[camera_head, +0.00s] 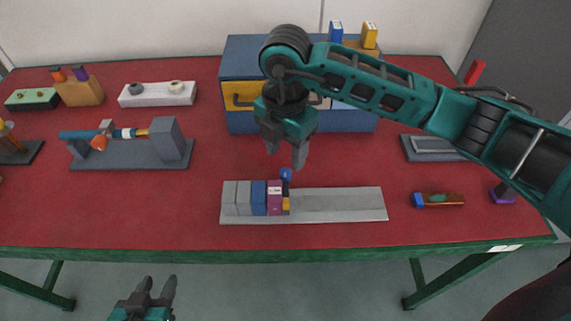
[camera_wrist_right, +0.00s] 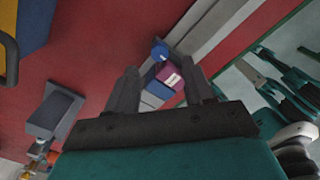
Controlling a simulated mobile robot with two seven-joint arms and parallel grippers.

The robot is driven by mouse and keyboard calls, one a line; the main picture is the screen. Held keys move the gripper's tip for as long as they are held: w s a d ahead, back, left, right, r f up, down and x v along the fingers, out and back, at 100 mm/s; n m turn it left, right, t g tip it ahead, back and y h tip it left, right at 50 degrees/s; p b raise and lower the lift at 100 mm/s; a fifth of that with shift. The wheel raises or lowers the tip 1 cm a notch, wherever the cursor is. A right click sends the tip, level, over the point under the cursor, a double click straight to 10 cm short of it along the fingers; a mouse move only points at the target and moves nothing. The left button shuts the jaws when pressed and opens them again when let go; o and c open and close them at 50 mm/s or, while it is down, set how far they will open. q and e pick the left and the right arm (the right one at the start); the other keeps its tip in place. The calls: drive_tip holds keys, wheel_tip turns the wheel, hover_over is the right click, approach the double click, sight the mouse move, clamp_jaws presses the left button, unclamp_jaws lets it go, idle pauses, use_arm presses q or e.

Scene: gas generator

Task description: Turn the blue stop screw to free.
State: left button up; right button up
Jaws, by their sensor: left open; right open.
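The blue stop screw (camera_head: 286,174) shows as a round blue knob on a dark stem, beside a row of grey, blue and purple blocks (camera_head: 273,197) on a grey rail (camera_head: 340,204). In the right wrist view the knob (camera_wrist_right: 160,51) appears just beyond and between my fingertips. My right gripper (camera_head: 286,157) is open, points down and hangs just above the knob; no contact is visible. My left gripper (camera_head: 157,288) is open and empty, low in front of the table. The angle of the screw cannot be read.
A blue cabinet with a yellow drawer (camera_head: 240,95) stands behind my right gripper. A grey fixture with a teal cylinder (camera_head: 130,150) is at left. A blue-tipped brown tool (camera_head: 438,199) lies right of the rail. The red table (camera_head: 100,215) is clear at front left.

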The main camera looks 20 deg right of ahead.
sight(286, 172)
drive_tip(key=shift+f, duration=2.65)
